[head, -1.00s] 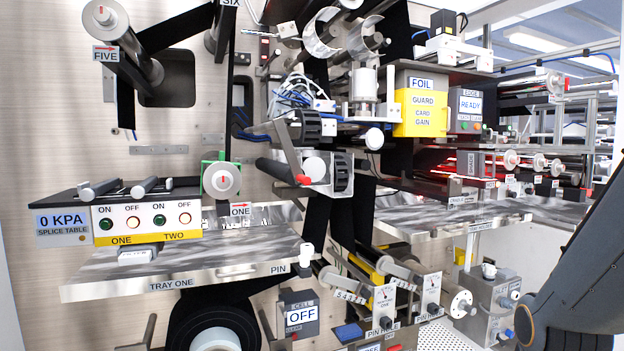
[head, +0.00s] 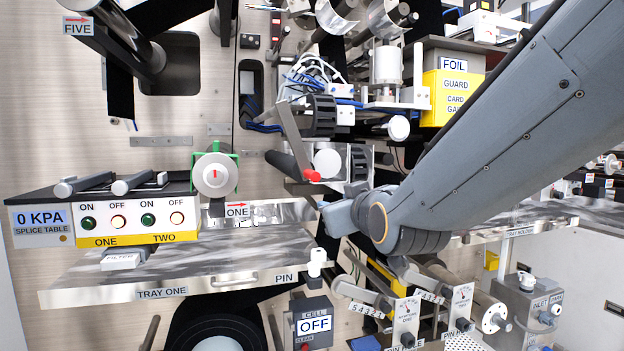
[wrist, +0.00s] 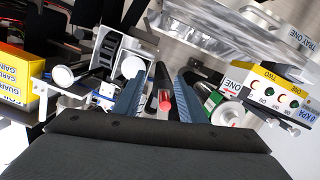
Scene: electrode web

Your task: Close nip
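A grey lever with a red knob (head: 313,176) hangs down and slightly right in front of the roller assembly in the head view. In the wrist view the red knob (wrist: 165,101) lies in the gap between my two blue fingers, pointing at the camera. My gripper (wrist: 163,88) is open and does not appear to touch the knob. In the head view my gripper (head: 324,206) is just below and right of the knob, partly hidden by my wrist. A white-ended roller (head: 327,163) and a dark roller (head: 284,165) sit beside the lever; whether they touch is unclear.
Tray one (head: 165,292) and the splice table box (head: 110,215) are at left. A green-framed roller (head: 213,176) stands left of the lever. The yellow guard box (head: 450,98) is at upper right. A cell box reading OFF (head: 313,322) is below.

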